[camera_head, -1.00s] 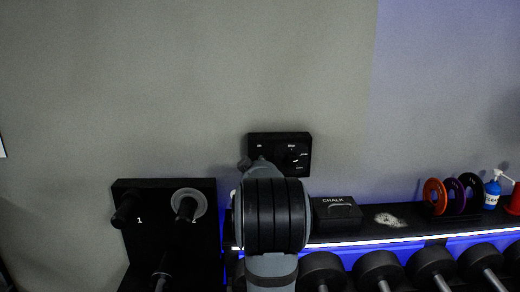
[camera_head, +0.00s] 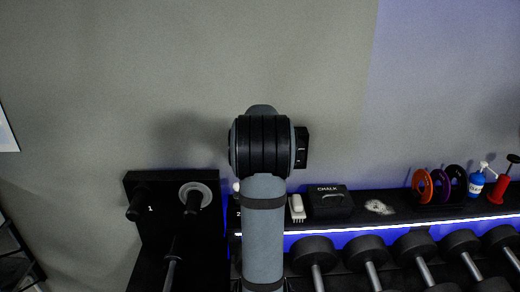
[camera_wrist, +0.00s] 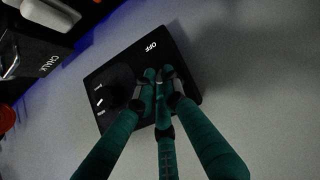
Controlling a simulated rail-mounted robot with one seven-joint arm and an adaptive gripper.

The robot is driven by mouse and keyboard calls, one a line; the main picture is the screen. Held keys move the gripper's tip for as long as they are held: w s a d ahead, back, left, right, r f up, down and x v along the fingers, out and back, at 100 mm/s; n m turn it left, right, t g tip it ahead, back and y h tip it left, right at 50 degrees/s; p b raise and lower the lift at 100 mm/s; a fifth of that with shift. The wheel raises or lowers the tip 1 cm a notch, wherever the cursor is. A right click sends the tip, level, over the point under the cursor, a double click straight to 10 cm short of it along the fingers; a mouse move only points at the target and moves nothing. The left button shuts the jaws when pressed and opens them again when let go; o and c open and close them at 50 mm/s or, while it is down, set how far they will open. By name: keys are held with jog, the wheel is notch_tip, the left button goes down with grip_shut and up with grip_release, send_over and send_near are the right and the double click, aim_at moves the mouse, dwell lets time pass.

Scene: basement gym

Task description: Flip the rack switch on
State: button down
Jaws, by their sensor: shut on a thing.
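The black wall panel (camera_wrist: 125,62) fills the middle of the wrist view, with a white OFF label near its upper edge and a dial with white marks at its left. My gripper (camera_wrist: 152,90), with green fingers, is at the panel just below the OFF label. Its fingers are closed together on the rack switch, which is hidden between the fingertips, so its position cannot be told. In the head view only the right end of the panel (camera_head: 301,148) shows; my arm covers the rest and the gripper.
A shelf (camera_head: 392,221) with a lit strip runs below right. It holds a chalk box (camera_head: 330,203), a white brush-like item (camera_head: 297,207), coloured discs (camera_head: 422,186) and a blue bottle (camera_head: 476,182). Dumbbells (camera_head: 368,255) stand below. A black plate holder (camera_head: 150,228) is at left.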

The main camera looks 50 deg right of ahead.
dwell(0.3)
jog(key=c, duration=1.8)
grip_release()
jog(key=shift+c, duration=0.2)
jog(key=shift+a+r, duration=0.1)
jog(key=v, duration=0.7)
jog(key=shift+s+a+r, duration=0.2)
jog(key=shift+s+a, duration=0.05)
jog(key=x, duration=0.7)
